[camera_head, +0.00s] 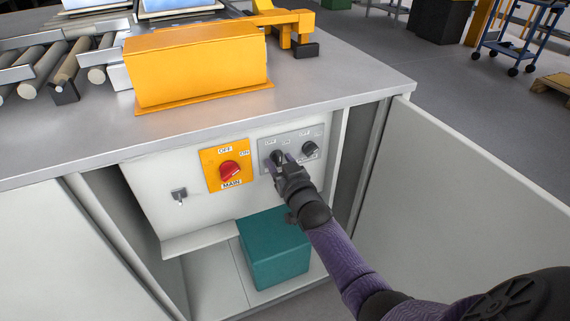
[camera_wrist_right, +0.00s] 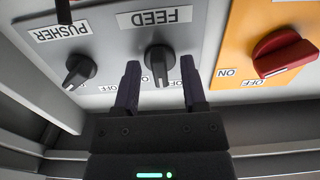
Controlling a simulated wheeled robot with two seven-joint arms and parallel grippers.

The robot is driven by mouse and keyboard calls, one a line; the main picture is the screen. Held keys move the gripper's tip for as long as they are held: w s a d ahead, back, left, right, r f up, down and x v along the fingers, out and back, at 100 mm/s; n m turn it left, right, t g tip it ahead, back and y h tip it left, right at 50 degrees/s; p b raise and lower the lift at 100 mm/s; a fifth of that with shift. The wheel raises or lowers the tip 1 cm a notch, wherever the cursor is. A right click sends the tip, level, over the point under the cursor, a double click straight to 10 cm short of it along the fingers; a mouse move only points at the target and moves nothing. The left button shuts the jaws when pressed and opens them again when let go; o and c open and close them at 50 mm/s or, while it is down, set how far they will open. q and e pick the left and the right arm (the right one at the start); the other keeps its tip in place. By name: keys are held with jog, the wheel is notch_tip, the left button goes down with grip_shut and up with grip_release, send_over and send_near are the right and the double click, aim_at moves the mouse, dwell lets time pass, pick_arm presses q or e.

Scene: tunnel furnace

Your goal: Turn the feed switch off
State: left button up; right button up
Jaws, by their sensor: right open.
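The feed switch is a dark rotary knob (camera_wrist_right: 160,62) on a grey panel, under an upside-down FEED label in the right wrist view. In the head view the grey panel (camera_head: 291,142) is inside the open cabinet, and my right gripper (camera_head: 276,163) is right at its left knob, partly hiding it. In the right wrist view my right gripper (camera_wrist_right: 160,85) is open, with one finger on each side of the feed knob. Narrow gaps show between knob and fingers. The small labels by the knob are partly hidden. My left gripper is not in view.
The pusher knob (camera_head: 310,148) is just right of the feed knob. The red main switch (camera_head: 229,170) on its orange plate is to the left. A teal box (camera_head: 274,248) stands below. The open cabinet door (camera_head: 470,190) is on the right, and the countertop (camera_head: 330,85) overhangs above.

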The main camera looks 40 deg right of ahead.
pick_arm(q)
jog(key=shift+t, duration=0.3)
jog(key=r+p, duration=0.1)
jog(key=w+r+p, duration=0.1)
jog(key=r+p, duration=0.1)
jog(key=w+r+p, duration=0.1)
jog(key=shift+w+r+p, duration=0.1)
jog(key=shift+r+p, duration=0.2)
jog(key=shift+p, duration=0.1)
pick_arm(e)
jog(key=v, duration=0.9)
jog(key=shift+s+a, duration=0.15)
jog(key=shift+s, duration=0.1)
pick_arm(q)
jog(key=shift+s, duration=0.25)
